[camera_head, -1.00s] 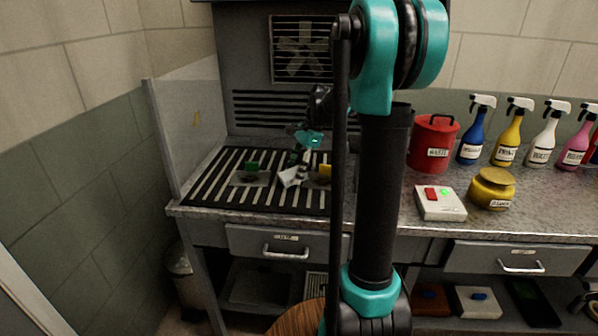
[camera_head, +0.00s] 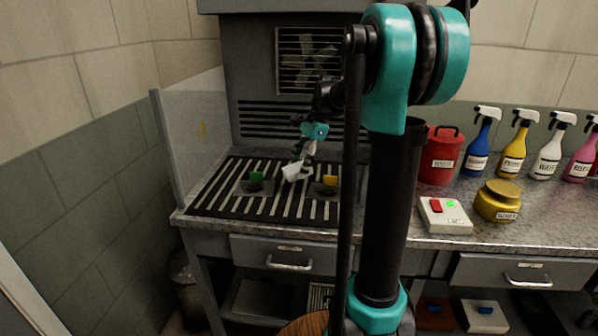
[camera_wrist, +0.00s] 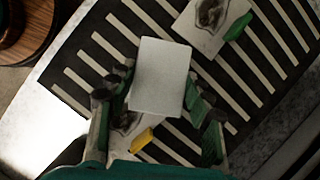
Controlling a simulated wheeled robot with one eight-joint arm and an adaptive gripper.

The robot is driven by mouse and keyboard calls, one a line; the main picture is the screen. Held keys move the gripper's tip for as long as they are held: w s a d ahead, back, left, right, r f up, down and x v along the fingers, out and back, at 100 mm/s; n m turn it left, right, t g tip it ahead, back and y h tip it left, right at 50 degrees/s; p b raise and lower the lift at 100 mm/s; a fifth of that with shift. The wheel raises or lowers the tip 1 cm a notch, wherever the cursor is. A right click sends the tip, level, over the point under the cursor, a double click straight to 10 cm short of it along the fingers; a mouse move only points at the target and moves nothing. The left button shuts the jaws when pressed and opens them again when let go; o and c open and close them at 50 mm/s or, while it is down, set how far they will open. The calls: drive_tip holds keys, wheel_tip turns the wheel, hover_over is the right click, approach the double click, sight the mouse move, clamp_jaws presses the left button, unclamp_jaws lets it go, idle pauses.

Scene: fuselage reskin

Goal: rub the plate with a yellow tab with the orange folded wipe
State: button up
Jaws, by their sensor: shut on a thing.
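My gripper (camera_wrist: 158,115) is shut on a pale grey-white folded wipe (camera_wrist: 160,75), which also shows in the head view (camera_head: 296,172). No orange wipe is visible in either view. The plate with a yellow tab (camera_wrist: 127,122) lies on the slatted grille; its tab (camera_wrist: 142,140) shows below the wipe in the wrist view, and the wipe and a finger partly hide the plate. In the head view the yellow tab (camera_head: 330,180) is right of the wipe. The wipe appears held above the grille, apart from the plate. Both plates carry dark smudges.
A plate with a green tab (camera_wrist: 207,22) lies on the grille (camera_head: 225,200), left of the wipe in the head view. A clear side panel (camera_head: 190,130) stands left. A red waste bin (camera_head: 440,158), switch box (camera_head: 444,215), yellow jar (camera_head: 497,202) and spray bottles stand right.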

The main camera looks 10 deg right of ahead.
sight(295, 168)
idle(0.3)
drive_tip(key=shift+r, duration=1.5)
